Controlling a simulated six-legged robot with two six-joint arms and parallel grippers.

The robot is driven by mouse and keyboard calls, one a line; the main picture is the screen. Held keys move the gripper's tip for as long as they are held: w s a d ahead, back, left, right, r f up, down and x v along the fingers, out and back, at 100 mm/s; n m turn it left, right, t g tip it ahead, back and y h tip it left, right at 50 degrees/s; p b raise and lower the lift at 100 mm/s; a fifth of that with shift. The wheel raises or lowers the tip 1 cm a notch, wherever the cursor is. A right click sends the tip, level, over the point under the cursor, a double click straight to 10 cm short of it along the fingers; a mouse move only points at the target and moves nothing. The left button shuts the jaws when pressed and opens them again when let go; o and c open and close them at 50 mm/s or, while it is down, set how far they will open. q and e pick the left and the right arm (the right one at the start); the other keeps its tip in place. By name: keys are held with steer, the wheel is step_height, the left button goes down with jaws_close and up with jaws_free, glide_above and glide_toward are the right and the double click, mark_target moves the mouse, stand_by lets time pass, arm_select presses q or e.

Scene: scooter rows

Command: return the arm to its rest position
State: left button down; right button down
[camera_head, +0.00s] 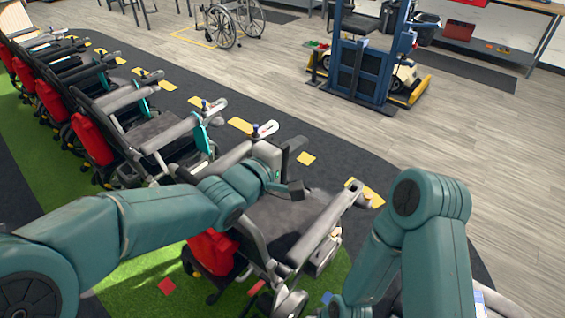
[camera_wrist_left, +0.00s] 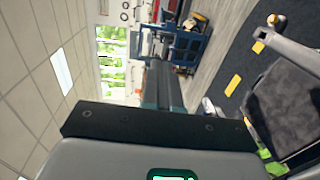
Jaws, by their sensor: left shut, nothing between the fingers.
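My teal left arm reaches in from the left in the head view. Its dark left gripper (camera_head: 296,188) is in the air in front of the nearest scooter (camera_head: 285,222), over its grey seat as seen here. Whether it touches the seat cannot be told. In the left wrist view the gripper's fingers (camera_wrist_left: 163,82) lie together, with nothing between them. That view is turned sideways and shows the scooter seat at the right. My right arm's teal links rise at the lower right of the head view; its gripper is not seen.
A row of several scooters with red bags (camera_head: 92,138) runs to the upper left on green and dark matting. Yellow markers (camera_head: 306,159) lie on the dark strip. A blue forklift-like vehicle (camera_head: 362,75) and a wheelchair (camera_head: 220,25) stand behind. Wooden floor (camera_head: 490,150) at the right is open.

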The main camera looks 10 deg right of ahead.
arm_select(q)
steer(key=w+a+f+n+y, duration=0.2)
steer(key=a+f+n+y, duration=0.15)
steer(key=a+f, duration=0.95)
steer(key=s+a+f+n+g+y, duration=0.15)
steer(key=a+f, duration=0.25)
steer(key=f, duration=0.4)
steer(key=s+a+f+n+g+y, duration=0.1)
steer(key=s+a+f+y, duration=0.15)
steer(key=f, duration=0.45)
steer(key=s+a+f+m+g, duration=0.2)
steer(key=s+f+m, duration=0.1)
steer(key=s, duration=0.5)
steer(key=s+a+f+m+g+y, duration=0.1)
steer(key=s+a+f+m+g, duration=0.1)
steer(key=s+f, duration=0.4)
steer(key=s+a+f+m+g, duration=0.2)
steer(key=s+f+m, duration=0.3)
steer(key=s, duration=0.4)
steer(key=shift+s+a+m+g+y, duration=0.35)
steer(key=shift+s+a+m+g, duration=0.05)
steer(key=shift+m+g, duration=0.35)
steer(key=shift+f, duration=0.1)
